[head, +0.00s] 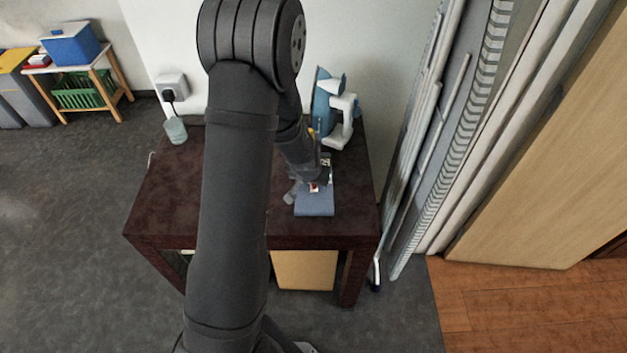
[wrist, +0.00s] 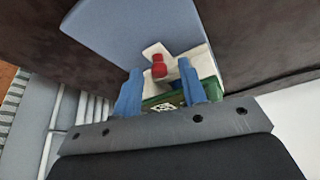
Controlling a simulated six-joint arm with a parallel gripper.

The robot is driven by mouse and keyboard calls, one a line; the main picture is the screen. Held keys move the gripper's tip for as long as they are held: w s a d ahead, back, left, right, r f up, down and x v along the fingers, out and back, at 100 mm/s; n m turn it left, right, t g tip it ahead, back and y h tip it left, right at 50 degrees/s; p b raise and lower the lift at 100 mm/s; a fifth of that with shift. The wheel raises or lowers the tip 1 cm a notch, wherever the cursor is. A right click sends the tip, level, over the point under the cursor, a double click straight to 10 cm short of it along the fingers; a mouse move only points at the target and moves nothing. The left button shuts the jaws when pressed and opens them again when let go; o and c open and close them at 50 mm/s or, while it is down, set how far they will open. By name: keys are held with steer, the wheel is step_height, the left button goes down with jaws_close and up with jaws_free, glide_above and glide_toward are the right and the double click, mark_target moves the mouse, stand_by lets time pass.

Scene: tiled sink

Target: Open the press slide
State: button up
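The press shows in the wrist view as a flat blue-grey plate (wrist: 140,28) with a white bracket (wrist: 196,56), a red knob (wrist: 159,66) and a green part (wrist: 165,99). I cannot tell which of these pieces is the slide. In the head view its blue-grey plate (head: 316,206) lies on the dark table, with a little red and white just behind. My gripper (wrist: 160,70) has blue fingers standing apart, one on each side of the red knob, with visible gaps to it. In the head view my arm and wrist partly hide the press.
The dark table (head: 170,205) has free room to the left. A blue and white machine (head: 342,120) stands behind the press, near my wrist. A small bottle (head: 175,130) stands at the back left. Grey folded panels (head: 425,150) stand close to the table's right side.

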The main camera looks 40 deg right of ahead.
jaws_close()
steer(key=shift+s+a, duration=1.5)
jaws_free()
steer(key=v, duration=1.7)
steer(key=shift+r, duration=0.2)
